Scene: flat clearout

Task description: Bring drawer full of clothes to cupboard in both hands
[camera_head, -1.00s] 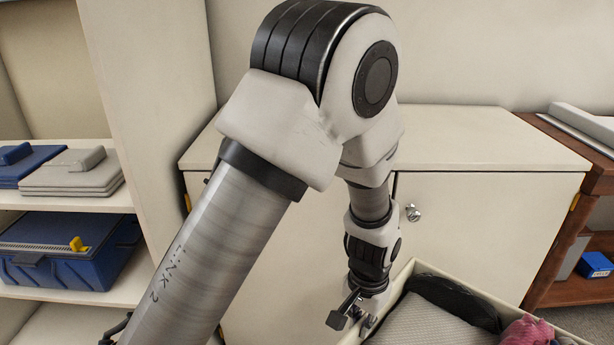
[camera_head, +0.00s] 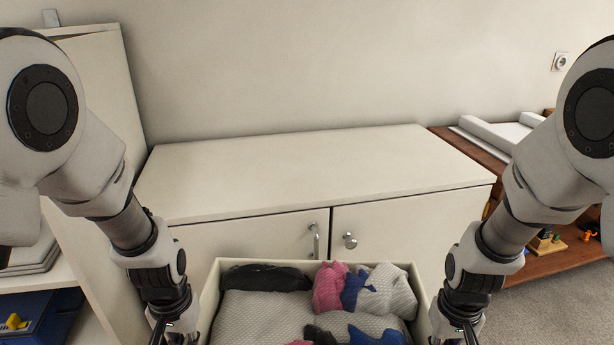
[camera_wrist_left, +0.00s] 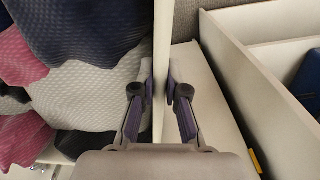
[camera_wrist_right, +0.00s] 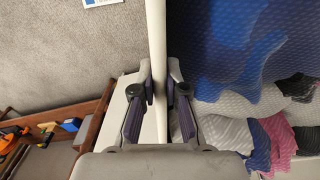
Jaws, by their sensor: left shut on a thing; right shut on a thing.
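The cream drawer (camera_head: 212,303) is full of clothes (camera_head: 265,308) in grey, black, pink and blue, and shows at the bottom of the head view. My left gripper (camera_head: 172,338) is at the drawer's left wall; in the left wrist view (camera_wrist_left: 160,88) its fingers are shut on that wall. My right gripper (camera_head: 457,338) is at the right wall; in the right wrist view (camera_wrist_right: 160,92) its fingers are shut on it. The drawer hides the lower doors.
An open shelf with a blue box (camera_head: 45,315) stands at the left beside a tall cream panel (camera_head: 80,90). A brown wooden shelf unit (camera_head: 545,262) with small toys is at the right. The cupboard top is bare.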

